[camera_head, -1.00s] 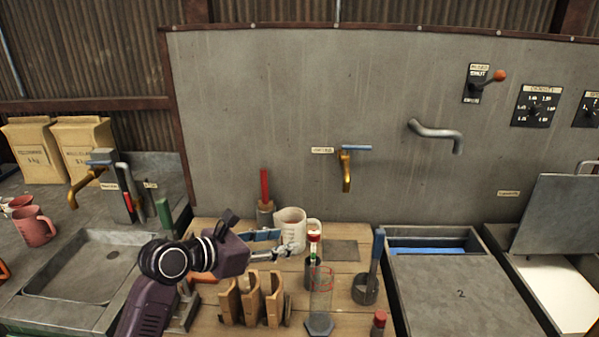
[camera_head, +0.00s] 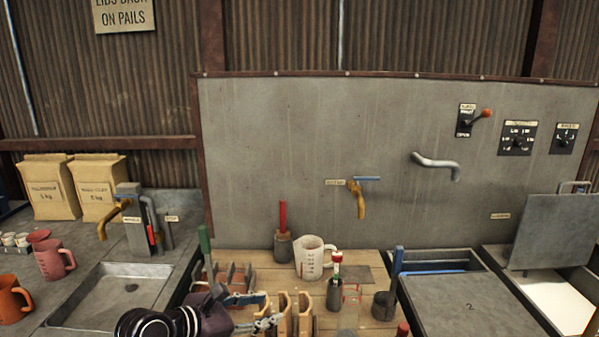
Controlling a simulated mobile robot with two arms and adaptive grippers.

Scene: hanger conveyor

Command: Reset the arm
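My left arm comes in at the bottom edge, with its purple and black wrist (camera_head: 185,318) partly cut off. My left gripper (camera_head: 270,312) is low over the wooden bench, in front of the tan wooden rack (camera_head: 292,318), and overlaps it in the picture. I see blue and silver finger parts, but cannot tell whether they are apart or together. I see nothing clearly held.
Close by stand a white measuring jug (camera_head: 311,262), a grey pot with a red handle (camera_head: 283,248) and a red-topped tube holder (camera_head: 335,285). A sink (camera_head: 115,295) lies left, a lidded tank (camera_head: 470,305) right. The wall has a yellow tap (camera_head: 358,198).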

